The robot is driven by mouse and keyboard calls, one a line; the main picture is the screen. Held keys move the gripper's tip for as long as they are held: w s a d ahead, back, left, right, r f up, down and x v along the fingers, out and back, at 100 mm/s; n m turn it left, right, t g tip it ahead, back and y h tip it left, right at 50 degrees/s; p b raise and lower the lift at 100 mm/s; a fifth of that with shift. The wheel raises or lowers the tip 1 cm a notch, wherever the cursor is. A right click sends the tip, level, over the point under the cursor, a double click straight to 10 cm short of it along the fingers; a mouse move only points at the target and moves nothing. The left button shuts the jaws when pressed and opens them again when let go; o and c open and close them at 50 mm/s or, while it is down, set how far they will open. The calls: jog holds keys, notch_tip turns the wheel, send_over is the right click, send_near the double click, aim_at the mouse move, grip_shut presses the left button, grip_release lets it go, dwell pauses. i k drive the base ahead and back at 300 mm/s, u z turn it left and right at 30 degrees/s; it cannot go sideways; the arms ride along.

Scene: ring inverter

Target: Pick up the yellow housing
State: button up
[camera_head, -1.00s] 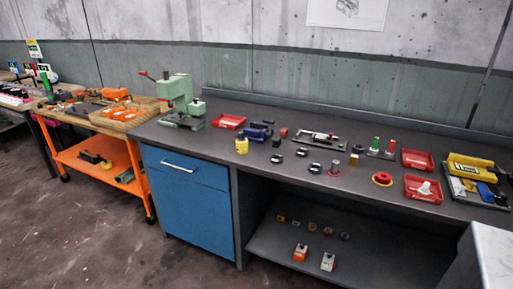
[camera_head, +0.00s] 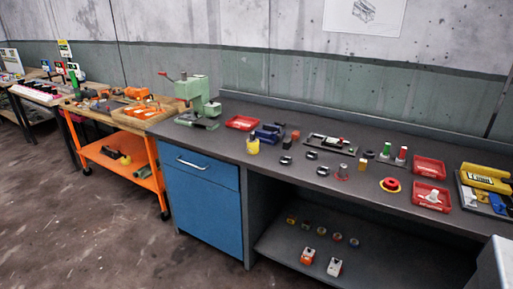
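Two yellow things on the grey workbench (camera_head: 230,150) could be the yellow housing; I cannot tell which. A large long yellow body (camera_head: 485,179) with a dark label lies at the right end, on a grey tray with blue and grey parts. A small upright yellow piece (camera_head: 253,147) stands near the front edge, left of centre, beside blue parts (camera_head: 269,133). Both rest on the bench with nothing holding them. My gripper is not in view.
A green press (camera_head: 198,100) stands at the bench's left end. An orange cart (camera_head: 128,165) stands left of the blue cabinet (camera_head: 203,206). The floor in front is clear at left.

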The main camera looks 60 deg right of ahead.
aim_at(252, 149)
jog(key=u, duration=0.1)
jog(key=i, duration=0.95)
jog(key=z, duration=0.05)
